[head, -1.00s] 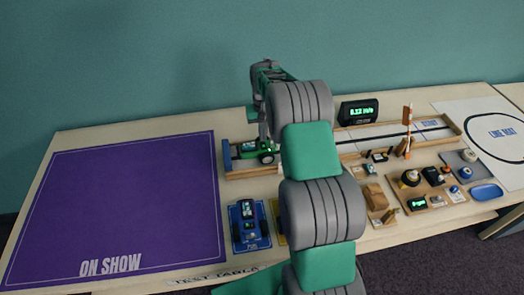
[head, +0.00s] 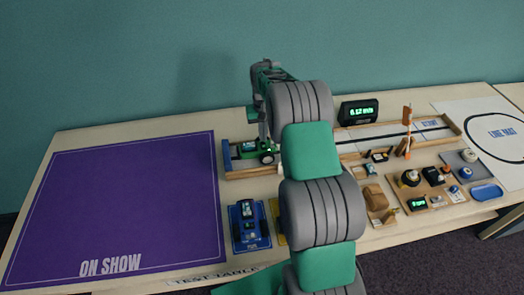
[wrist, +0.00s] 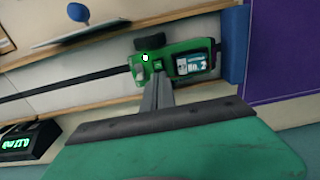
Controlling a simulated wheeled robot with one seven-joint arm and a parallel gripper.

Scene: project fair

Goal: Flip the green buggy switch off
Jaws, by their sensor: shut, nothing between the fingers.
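The green buggy (head: 249,151) stands at the left end of the walled track, beside a blue end block. In the wrist view the green buggy (wrist: 190,57) has a dark panel marked "No. 2", and a small bright light (wrist: 145,58) shows at its left end. Its switch is too small to make out. My gripper (wrist: 157,80) is shut and empty, its fingertips at the near side of the buggy; I cannot tell if they touch it. In the head view my gripper (head: 264,138) is over the buggy, partly hidden by my arm.
The track (head: 252,173) runs right, past a speed display (head: 358,111) and an orange post (head: 406,133). A blue buggy (head: 248,222) sits on a blue pad in front. Small parts and tools crowd the right. The purple mat (head: 120,205) at left is clear.

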